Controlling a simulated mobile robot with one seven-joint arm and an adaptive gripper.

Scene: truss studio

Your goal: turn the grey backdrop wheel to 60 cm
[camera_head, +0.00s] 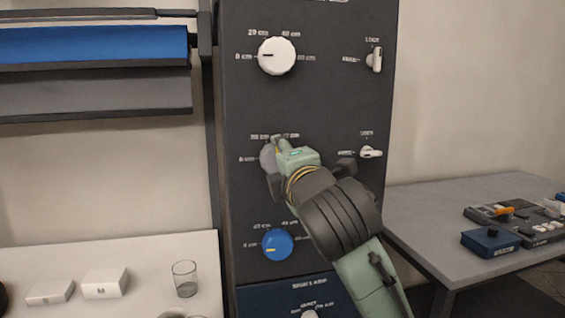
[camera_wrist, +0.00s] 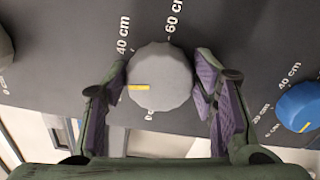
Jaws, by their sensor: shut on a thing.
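The grey backdrop wheel (camera_head: 266,158) is the middle knob on the dark upright panel, partly hidden by my gripper (camera_head: 279,160). In the wrist view the grey wheel (camera_wrist: 165,70) sits between the two fingers of my gripper (camera_wrist: 162,82), which is shut on its sides. The wheel's yellow mark (camera_wrist: 139,87) points left toward the left finger, between the 0 cm and 40 cm labels. The 60 cm label (camera_wrist: 174,18) is above the wheel in the wrist view. The 20 cm label is hidden there.
A white wheel (camera_head: 277,56) is above and a blue wheel (camera_head: 277,244) below on the panel (camera_head: 310,100). Two small white levers (camera_head: 376,60) (camera_head: 371,152) are at its right. Tables with objects stand left (camera_head: 140,265) and right (camera_head: 430,215). Blue and grey rolls hang upper left.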

